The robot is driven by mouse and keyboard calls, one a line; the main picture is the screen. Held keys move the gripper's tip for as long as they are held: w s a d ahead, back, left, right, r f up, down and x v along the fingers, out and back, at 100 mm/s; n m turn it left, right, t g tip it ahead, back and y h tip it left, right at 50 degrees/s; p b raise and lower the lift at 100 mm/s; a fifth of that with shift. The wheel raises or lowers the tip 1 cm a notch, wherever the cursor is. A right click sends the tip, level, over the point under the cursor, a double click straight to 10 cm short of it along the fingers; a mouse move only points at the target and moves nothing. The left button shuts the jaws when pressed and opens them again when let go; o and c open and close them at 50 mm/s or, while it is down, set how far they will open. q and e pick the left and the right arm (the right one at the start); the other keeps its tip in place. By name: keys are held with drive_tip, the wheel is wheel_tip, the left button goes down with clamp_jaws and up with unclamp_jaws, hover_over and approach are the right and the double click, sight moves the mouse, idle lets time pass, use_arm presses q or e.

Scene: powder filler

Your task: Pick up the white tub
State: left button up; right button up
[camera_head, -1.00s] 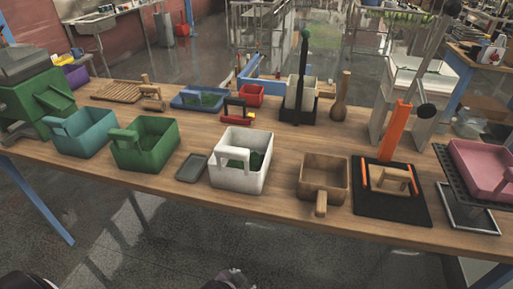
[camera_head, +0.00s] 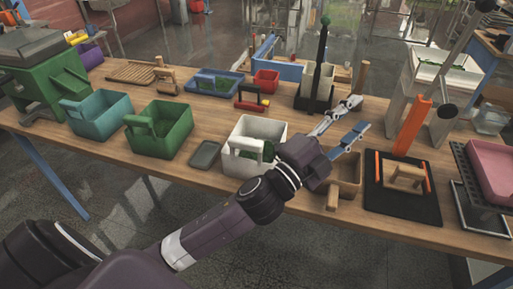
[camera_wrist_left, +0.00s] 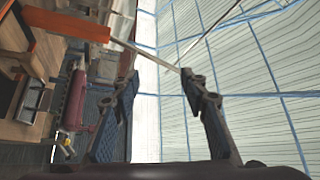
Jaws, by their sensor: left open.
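The white tub (camera_head: 240,170) stands on the wooden table in the head view, with a white handle on its front and something green inside. My left arm crosses in front of its right side and hides part of it. My left gripper (camera_head: 358,115) is open and empty, above the table to the right of the tub, its fingers pointing away from the tub. In the left wrist view the two fingers (camera_wrist_left: 159,74) are apart with nothing between them. The tub does not show in that view. My right gripper is not in view.
A green tub (camera_head: 160,133) and a teal tub (camera_head: 99,112) stand to the left, with a grey dish (camera_head: 205,154) beside the white tub. A wooden box (camera_head: 347,172) is partly under my gripper. An orange upright (camera_head: 411,127) stands to the right.

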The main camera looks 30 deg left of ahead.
use_arm(q)
drive_tip(key=s+d+r+m+g+h, duration=0.3)
drive_tip(key=d+r+m+g+h, duration=0.2)
drive_tip(key=d+r+m+h, duration=0.45)
wheel_tip(320, 180, down, 2)
drive_tip(key=s+d+m+g+h, duration=0.25)
drive_tip(key=m+g, duration=0.25)
drive_tip(key=m, duration=0.4)
drive_tip(key=m+g+y, duration=1)
drive_tip(key=m+y, duration=0.5)
drive_tip(key=y, duration=0.5)
hover_over(245, 139)
drive_tip(key=d, duration=0.1)
drive_tip(key=f, duration=1.3)
drive_tip(key=shift+s+d+f, duration=0.1)
drive_tip(key=shift+s+f, duration=0.15)
drive_tip(key=shift+s, duration=0.15)
drive_tip(key=shift+f, duration=0.25)
drive_tip(key=f+p, duration=0.1)
drive_tip(key=f, duration=0.1)
drive_tip(key=f+p, duration=0.1)
drive_tip(key=f, duration=0.1)
drive_tip(key=a+f+p, duration=0.1)
drive_tip(key=f, duration=0.1)
drive_tip(key=shift+w+f, duration=0.15)
drive_tip(key=shift+w, duration=0.15)
drive_tip(key=shift+f, duration=0.4)
clamp_jaws()
